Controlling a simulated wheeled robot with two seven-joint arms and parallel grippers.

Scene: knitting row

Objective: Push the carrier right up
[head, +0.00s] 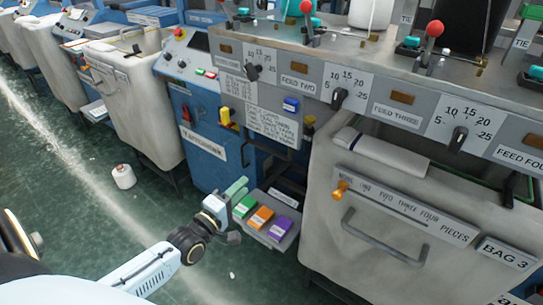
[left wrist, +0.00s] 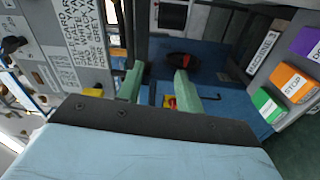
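No part is marked as the carrier, and I cannot tell which one it is. A yellow lever (head: 224,116) stands on the front of the blue cabinet (head: 205,150). My left gripper (head: 238,188) is low in front of the cabinet, just left of the green, orange and purple buttons. In the left wrist view its two green fingers (left wrist: 158,84) are apart with nothing held between them. A yellow and red part (left wrist: 169,102) shows beyond them, partly hidden by the right finger. My right gripper is not in view.
The button box (head: 283,240) juts out close to my left gripper. A grey bag bin (head: 330,235) with a handle fills the right. Red-knobbed levers (head: 435,29) stand along the top rail.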

